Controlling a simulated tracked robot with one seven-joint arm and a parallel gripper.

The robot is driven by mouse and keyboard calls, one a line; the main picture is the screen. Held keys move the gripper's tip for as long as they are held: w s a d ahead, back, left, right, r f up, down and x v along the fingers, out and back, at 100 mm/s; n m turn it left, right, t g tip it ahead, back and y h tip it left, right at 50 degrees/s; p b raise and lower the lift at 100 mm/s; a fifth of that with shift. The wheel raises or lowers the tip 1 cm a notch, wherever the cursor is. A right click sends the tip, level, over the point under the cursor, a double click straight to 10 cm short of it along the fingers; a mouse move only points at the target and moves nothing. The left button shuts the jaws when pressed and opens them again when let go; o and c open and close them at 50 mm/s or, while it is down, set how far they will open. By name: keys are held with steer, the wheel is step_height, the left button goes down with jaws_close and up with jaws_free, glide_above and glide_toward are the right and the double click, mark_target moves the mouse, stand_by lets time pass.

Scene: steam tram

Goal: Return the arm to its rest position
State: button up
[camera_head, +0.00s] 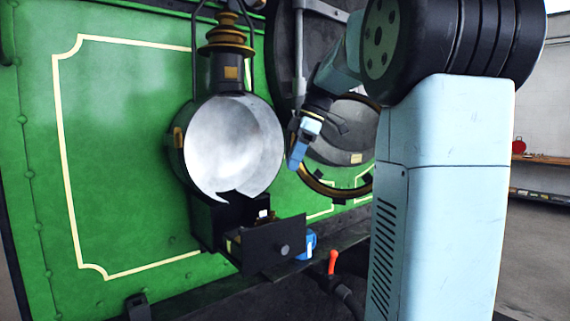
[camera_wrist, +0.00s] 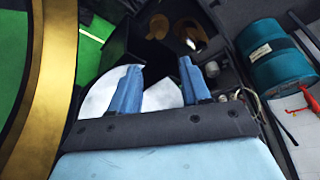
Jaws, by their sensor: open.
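My gripper (camera_head: 297,150) shows in the head view in front of the green tram wall, just right of the large lamp (camera_head: 232,145) with its silvery round face. Its blue fingers point down and hold nothing. In the wrist view the two blue fingers of my gripper (camera_wrist: 158,85) stand apart with a gap between them. My pale blue arm rises at the right of the head view and bends over toward the lamp. Part of the lamp's pale face (camera_wrist: 98,97) shows behind the fingers in the wrist view.
Below the lamp a dark drawer (camera_head: 272,246) with a round knob stands open. A blue can (camera_head: 307,245) and a red-orange handle (camera_head: 333,262) are right of it. A round brass-rimmed opening (camera_head: 318,185) lies behind my gripper. The can also shows in the wrist view (camera_wrist: 275,62).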

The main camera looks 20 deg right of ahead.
steer(key=s+a+f+m+t+h, duration=0.2)
steer(key=s+a+f+m, duration=0.2)
steer(key=s+f+m, duration=0.3)
steer(key=s+a+f+m+t+h, duration=0.2)
steer(key=s+a+f+m, duration=0.3)
steer(key=s+f, duration=0.4)
steer(key=s+m, duration=0.1)
steer(key=s, duration=0.6)
steer(key=shift+a+m, duration=0.15)
steer(key=shift+m, duration=0.25)
steer(key=shift+r, duration=0.1)
steer(key=shift+c, duration=0.3)
